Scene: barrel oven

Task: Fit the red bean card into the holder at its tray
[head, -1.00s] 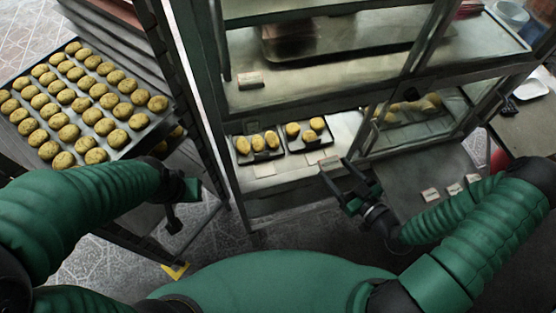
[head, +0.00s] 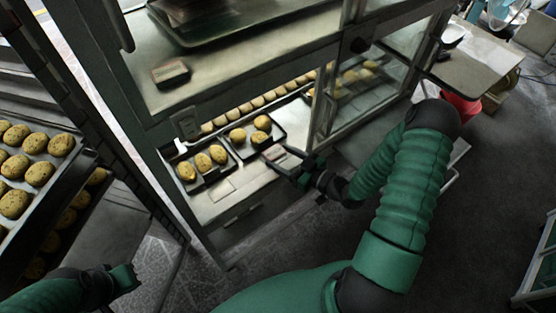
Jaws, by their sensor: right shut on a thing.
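My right gripper (head: 283,160) is shut on a small card with a reddish print (head: 272,152), at the front edge of the right small black tray (head: 268,144). A pale card (head: 221,189) lies flat on the ledge in front of the left tray. The holder at the right tray is hidden or too small to make out, so I cannot tell whether the card touches it. My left gripper (head: 133,277) hangs low at the left, away from the trays; its fingers are unclear.
A shelf (head: 160,95) with a card block (head: 170,73) sits above the trays. A row of buns (head: 262,99) lies behind them. A rack with a large bun tray (head: 72,160) stands left. Glass panels (head: 365,95) and a red bucket (head: 460,107) are right.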

